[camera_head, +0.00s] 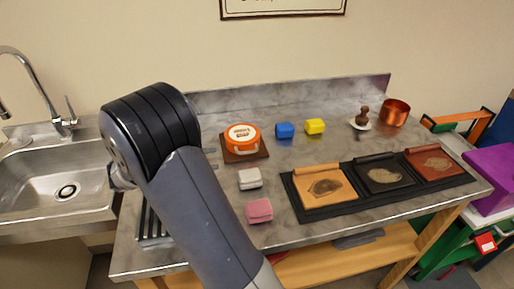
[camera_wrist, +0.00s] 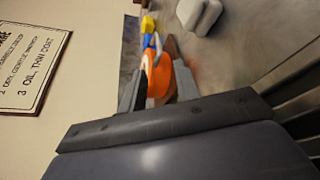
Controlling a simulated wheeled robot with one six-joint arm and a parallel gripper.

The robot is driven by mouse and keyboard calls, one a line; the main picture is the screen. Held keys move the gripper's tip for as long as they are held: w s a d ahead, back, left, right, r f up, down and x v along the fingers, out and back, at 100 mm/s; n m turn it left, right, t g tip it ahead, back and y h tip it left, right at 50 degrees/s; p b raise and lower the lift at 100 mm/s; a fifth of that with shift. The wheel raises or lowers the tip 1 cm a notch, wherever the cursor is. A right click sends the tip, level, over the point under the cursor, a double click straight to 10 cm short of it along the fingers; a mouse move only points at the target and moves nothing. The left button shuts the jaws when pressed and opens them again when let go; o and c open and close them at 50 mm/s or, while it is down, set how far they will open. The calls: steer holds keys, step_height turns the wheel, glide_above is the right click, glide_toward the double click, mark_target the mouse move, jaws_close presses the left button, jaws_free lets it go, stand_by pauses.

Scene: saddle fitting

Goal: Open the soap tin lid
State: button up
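The soap tin is a round orange tin (camera_head: 242,137) with a pale label on its lid and a light loop handle at the front. It sits on a brown board (camera_head: 256,156) at the back of the counter, and its lid looks shut. In the wrist view the orange tin (camera_wrist: 161,86) shows between the two grey fingers of my gripper (camera_wrist: 160,78). The fingers are apart, and I cannot tell whether either touches the tin. In the head view my arm hides my gripper, to the left of the tin.
A white block (camera_head: 249,178), pink block (camera_head: 259,210), blue block (camera_head: 285,130) and yellow block (camera_head: 315,126) lie around the tin. A black tray (camera_head: 333,207) with leather panels is at the right. A copper pot (camera_head: 395,112) stands behind it. A sink (camera_head: 60,185) is left.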

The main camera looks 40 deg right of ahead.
mark_target(244, 152)
steer(key=x, duration=1.1)
steer(key=shift+d, duration=0.2)
jaws_close()
steer(key=shift+s, duration=0.1)
